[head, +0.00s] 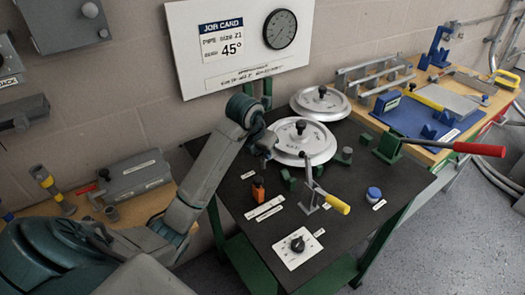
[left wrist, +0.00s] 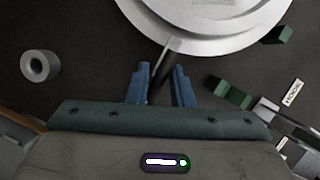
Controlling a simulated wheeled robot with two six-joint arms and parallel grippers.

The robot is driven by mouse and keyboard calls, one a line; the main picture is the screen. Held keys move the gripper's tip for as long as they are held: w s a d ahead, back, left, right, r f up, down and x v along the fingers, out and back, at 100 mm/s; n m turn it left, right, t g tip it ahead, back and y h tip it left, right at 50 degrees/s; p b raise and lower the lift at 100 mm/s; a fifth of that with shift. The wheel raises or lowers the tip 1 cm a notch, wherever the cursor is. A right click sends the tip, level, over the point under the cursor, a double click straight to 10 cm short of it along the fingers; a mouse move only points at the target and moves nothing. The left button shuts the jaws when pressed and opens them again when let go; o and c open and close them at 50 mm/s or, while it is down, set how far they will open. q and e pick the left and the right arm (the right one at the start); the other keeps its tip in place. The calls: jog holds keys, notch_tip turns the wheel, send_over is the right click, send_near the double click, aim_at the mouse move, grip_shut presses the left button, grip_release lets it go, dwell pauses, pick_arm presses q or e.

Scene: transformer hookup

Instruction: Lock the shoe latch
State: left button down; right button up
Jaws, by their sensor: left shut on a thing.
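My left gripper (head: 265,150) is at the left edge of the front silver bending shoe (head: 305,137), a round disc with a black knob. In the left wrist view, its blue fingers (left wrist: 161,75) are closed around a thin grey bar (left wrist: 168,50), which appears to be the shoe latch. The bar's tip reaches over the rim of the shoe (left wrist: 205,20). The fingers hide the bar's lower part, and I cannot tell whether it is locked. My right gripper is not in view.
A red-handled lever (head: 465,148) sticks out at the right. A second silver disc (head: 320,101) lies behind. A grey ring (left wrist: 40,66) lies left of my gripper.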

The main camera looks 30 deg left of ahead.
pick_arm(q)
jog(key=shift+a, duration=0.1)
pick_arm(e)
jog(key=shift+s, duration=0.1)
pick_arm(q)
jog(key=c, duration=1.4)
grip_release()
jog(key=shift+o, duration=0.2)
jog(key=shift+a+f, duration=0.1)
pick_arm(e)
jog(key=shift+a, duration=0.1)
pick_arm(q)
jog(key=shift+s+r, duration=0.1)
jog(key=shift+r, duration=0.35)
jog(key=p+v, duration=0.2)
jog(key=v, duration=0.3)
jog(key=p+v, duration=0.4)
jog(key=v, duration=0.1)
jog(key=shift+p, duration=0.4)
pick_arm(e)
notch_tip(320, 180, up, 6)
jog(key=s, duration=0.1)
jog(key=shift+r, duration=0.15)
